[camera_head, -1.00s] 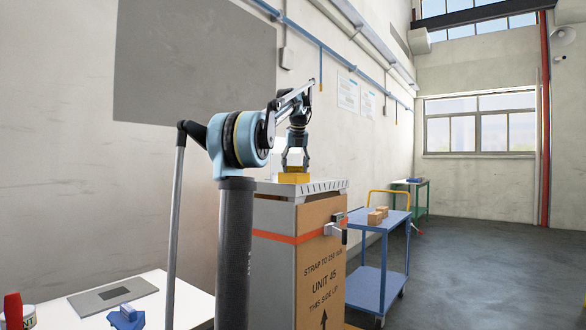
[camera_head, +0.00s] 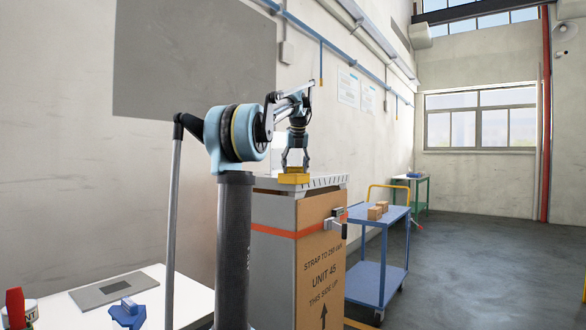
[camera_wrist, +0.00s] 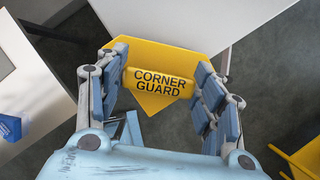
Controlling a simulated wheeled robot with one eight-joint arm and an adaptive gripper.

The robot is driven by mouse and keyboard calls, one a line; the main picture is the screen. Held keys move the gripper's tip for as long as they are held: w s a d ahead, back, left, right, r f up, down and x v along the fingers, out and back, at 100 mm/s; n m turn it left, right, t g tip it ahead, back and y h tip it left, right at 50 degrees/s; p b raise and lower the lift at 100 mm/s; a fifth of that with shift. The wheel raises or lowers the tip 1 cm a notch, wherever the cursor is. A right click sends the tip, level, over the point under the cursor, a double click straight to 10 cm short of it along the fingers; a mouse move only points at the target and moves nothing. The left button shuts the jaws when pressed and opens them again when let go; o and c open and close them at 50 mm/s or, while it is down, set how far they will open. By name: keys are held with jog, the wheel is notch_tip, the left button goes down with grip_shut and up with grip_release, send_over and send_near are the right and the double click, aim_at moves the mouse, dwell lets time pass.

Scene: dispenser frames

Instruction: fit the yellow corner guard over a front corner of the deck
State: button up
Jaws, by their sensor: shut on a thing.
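The yellow corner guard (camera_head: 294,179), labelled CORNER GUARD, is held by my gripper (camera_head: 294,163). In the wrist view the guard (camera_wrist: 155,104) lies between the two fingers of my gripper (camera_wrist: 161,88), its pointed end toward me. The deck (camera_head: 327,182) is a pale slotted slab on top of a strapped carton. In the head view the guard is at the deck's near-left part, low against its top. In the wrist view the deck's pale top (camera_wrist: 185,22) runs under the guard's far side, at a corner. Whether the guard is fully seated is hidden.
The carton (camera_head: 322,265) has an orange strap with a metal buckle (camera_head: 335,222). A blue cart (camera_head: 378,285) with small boxes stands to its right. A white table (camera_head: 150,310) is at the lower left. Floor at the right is clear.

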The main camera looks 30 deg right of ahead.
jog(key=shift+f, duration=0.65)
jog(key=o, duration=1.3)
jog(key=v, duration=1.2)
jog(key=shift+a+f, duration=0.1)
jog(key=shift+a, duration=0.05)
